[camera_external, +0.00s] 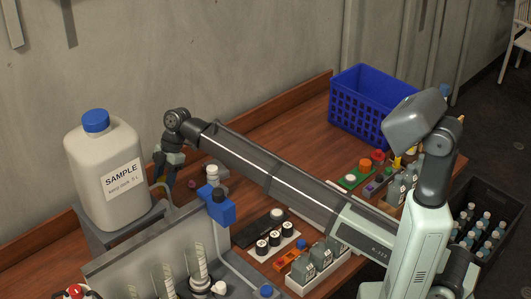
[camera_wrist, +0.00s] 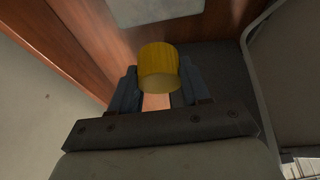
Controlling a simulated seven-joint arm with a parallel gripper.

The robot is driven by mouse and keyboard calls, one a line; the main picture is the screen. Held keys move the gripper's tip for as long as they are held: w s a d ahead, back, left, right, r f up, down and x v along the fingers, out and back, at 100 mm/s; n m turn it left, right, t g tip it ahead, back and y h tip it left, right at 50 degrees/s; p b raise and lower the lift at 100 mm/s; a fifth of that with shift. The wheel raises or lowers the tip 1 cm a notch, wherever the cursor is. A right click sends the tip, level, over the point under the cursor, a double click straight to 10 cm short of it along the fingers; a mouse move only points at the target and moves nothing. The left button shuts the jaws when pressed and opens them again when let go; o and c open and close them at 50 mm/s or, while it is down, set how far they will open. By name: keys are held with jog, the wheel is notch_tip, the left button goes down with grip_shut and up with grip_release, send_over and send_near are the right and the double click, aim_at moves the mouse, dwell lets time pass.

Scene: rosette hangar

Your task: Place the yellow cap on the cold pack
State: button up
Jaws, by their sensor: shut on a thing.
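The yellow cap (camera_wrist: 158,66) is between the two fingers of my gripper (camera_wrist: 157,84) in the wrist view, with its pale open side toward the camera. My gripper is shut on it. In the external view my gripper (camera_external: 168,176) points down beside the large white sample jug, above the back of the bench; the cap is too hidden there to make out. A pale flat thing (camera_wrist: 155,10) lies on the wood beyond the cap at the top of the wrist view. It may be the cold pack, but I cannot tell. I cannot pick out the cold pack in the external view.
The blue-capped sample jug (camera_external: 100,178) stands on a grey stand left of my gripper. A blue clamp (camera_external: 218,207) and small bottles are close on the right. A blue crate (camera_external: 362,103) stands at the bench's far end. The wall runs along the back.

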aim_at(170, 213)
jog(key=shift+s+d+n, duration=0.15)
jog(key=shift+d+n, duration=0.05)
jog(key=shift+n, duration=0.4)
jog(key=shift+f, duration=5.05)
jog(key=shift+f, duration=0.15)
jog(key=o, duration=1)
jog(key=v, duration=1.2)
jog(key=shift+w, duration=0.2)
jog(key=shift+a, duration=0.15)
